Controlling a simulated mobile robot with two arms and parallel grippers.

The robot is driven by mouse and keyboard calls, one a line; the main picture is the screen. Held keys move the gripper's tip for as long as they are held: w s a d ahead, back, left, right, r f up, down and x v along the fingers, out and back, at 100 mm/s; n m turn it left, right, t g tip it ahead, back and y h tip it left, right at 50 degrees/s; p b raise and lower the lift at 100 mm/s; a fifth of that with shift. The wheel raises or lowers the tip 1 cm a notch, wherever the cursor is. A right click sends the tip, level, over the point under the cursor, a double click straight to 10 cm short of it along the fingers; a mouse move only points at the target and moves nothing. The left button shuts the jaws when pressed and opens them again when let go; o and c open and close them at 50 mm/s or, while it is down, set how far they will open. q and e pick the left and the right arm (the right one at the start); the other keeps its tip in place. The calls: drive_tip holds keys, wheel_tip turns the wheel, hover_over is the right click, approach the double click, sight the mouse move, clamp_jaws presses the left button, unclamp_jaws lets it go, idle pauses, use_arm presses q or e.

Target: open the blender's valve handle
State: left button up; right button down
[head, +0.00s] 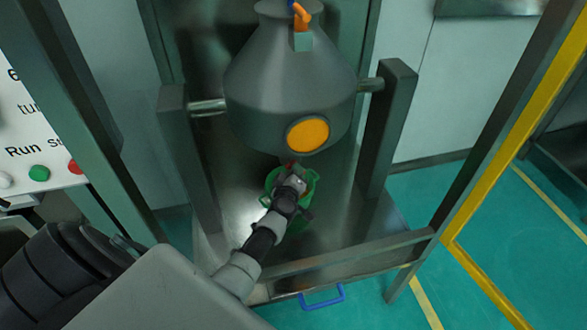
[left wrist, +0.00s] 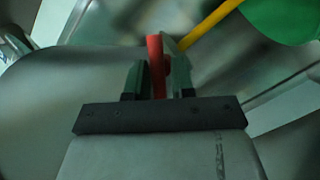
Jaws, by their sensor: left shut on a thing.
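The blender (head: 280,75) is a grey, cone-shaped vessel with a round orange disc (head: 308,134) on its front, hung between two posts. My left gripper (head: 292,178) is under its lower end, above a green bucket (head: 310,180). In the left wrist view my left gripper (left wrist: 158,80) is shut on a thin red bar, the valve handle (left wrist: 155,62). Only a small bit of red shows above the gripper in the head view. The valve body is mostly hidden by the vessel. My right gripper is not in view.
Dark posts stand left (head: 187,150) and right (head: 388,125) of the vessel. A metal platform with a front rail (head: 345,252) and a blue handle (head: 322,297) lies below. A button panel (head: 35,135) is at the left. A yellow frame (head: 510,130) stands at the right.

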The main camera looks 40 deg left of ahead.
use_arm(q)
drive_tip(key=m+g+p, duration=0.1)
drive_tip(key=p, duration=0.2)
drive_tip(key=r+m+g+p, duration=0.1)
drive_tip(key=m+p, duration=0.1)
drive_tip(key=p, duration=0.2)
drive_tip(key=m+g+p, duration=0.1)
drive_tip(key=p, duration=0.3)
drive_tip(key=shift+w+d+r+m+y, duration=0.2)
drive_tip(key=shift+w+r+m+y, duration=0.1)
drive_tip(key=shift+w, duration=0.05)
clamp_jaws()
drive_tip(key=shift+d+f+m+g+y+p, duration=0.1)
drive_tip(key=shift+f+m+g+y+p, duration=0.15)
drive_tip(key=shift+m+g+y+p, duration=0.5)
drive_tip(key=shift+m+g+h+p, duration=0.25)
drive_tip(key=shift+m+p, duration=0.05)
drive_tip(key=shift+m, duration=0.35)
drive_tip(key=o, duration=0.8)
unclamp_jaws()
drive_tip(key=shift+w+d+f, duration=0.1)
drive_tip(key=shift+w+d, duration=0.05)
drive_tip(key=shift+c, duration=0.2)
drive_tip(key=shift+s, duration=0.25)
